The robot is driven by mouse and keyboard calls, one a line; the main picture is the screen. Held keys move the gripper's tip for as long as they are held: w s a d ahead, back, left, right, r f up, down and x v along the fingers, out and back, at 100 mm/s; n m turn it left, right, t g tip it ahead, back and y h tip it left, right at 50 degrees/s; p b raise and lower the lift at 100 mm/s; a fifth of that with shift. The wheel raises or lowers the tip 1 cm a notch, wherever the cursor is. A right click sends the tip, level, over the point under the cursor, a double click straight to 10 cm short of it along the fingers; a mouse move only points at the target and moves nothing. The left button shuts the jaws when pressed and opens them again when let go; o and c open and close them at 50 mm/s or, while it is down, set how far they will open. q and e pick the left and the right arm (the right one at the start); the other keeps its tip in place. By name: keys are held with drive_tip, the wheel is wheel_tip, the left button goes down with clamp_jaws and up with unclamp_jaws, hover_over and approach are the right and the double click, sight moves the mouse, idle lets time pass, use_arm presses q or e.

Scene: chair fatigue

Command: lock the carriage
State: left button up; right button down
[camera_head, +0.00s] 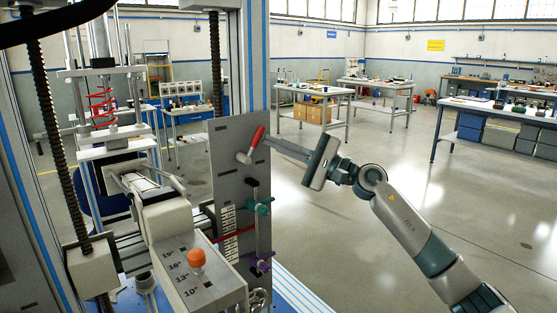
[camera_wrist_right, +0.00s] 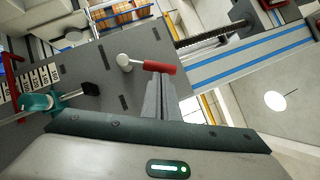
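A red-handled lever (camera_head: 251,145) with a pale round hub sits on the upright grey panel (camera_head: 228,160). It also shows in the right wrist view (camera_wrist_right: 160,67), with its red grip pointing right from the hub. My right gripper (camera_head: 272,142) reaches in from the right, its fingertips right at the red grip. In the wrist view its fingers (camera_wrist_right: 157,84) look close together with the grip across their tips; I cannot tell whether they touch it. A pale block (camera_head: 172,225), probably the carriage, sits left of the panel. My left gripper is not in view.
A teal clamp handle (camera_head: 259,202) and a purple one (camera_head: 261,262) stick out below the lever. A sloped box with angle marks and an orange knob (camera_head: 196,258) stands in front. Threaded columns rise at left. The floor (camera_head: 330,220) at right is clear.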

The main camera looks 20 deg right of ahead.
drive_tip(key=n+g, duration=0.1)
drive_tip(key=a+r+n+b, duration=0.1)
drive_tip(key=n, duration=0.1)
drive_tip(key=r+n+g+h+b, duration=0.1)
drive_tip(key=shift+s+a+r+n+g, duration=0.1)
drive_tip(key=shift+s+a+n+g, duration=0.2)
drive_tip(key=shift+s+a, duration=0.1)
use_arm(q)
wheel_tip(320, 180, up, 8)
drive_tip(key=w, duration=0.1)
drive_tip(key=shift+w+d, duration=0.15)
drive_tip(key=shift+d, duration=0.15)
use_arm(e)
drive_tip(key=shift+s+a+r+n+g+h, duration=0.1)
drive_tip(key=shift+a+r+n+g+h, duration=0.35)
drive_tip(key=shift+n, duration=0.35)
drive_tip(key=shift+f, duration=0.1)
use_arm(q)
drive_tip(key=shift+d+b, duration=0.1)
drive_tip(key=shift+b, duration=0.25)
use_arm(e)
drive_tip(key=shift+d, duration=0.1)
